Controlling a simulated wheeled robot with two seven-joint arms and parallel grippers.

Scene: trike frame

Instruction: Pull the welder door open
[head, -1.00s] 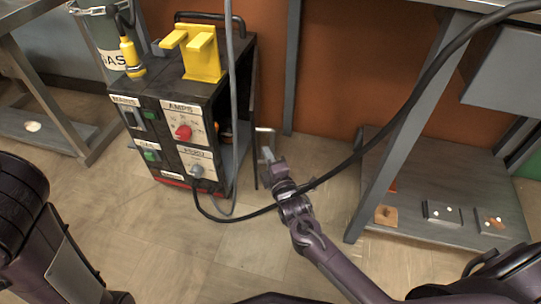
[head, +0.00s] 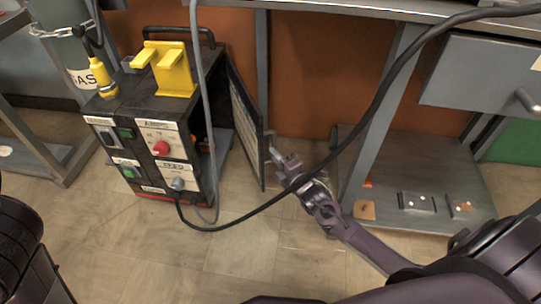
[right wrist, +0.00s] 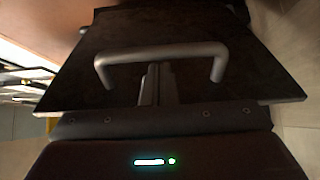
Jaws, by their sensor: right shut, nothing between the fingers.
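The black welder (head: 155,150) stands on the floor at left of centre, with knobs and switches on its front. Its side door (head: 246,125) stands well open, swung out to the right. My right gripper (head: 277,156) is at the door's outer face, by the handle. In the right wrist view the grey bar handle (right wrist: 162,52) crosses the dark door panel (right wrist: 125,30). The shut fingers (right wrist: 158,84) point into the space behind the bar, with nothing pinched between them. My left gripper is out of view.
A black cable (head: 375,105) hangs across the front of my right forearm. A workbench with a lower shelf (head: 400,170) stands close on the right. A gas cylinder (head: 66,45) is behind the welder at left. The floor in front is clear.

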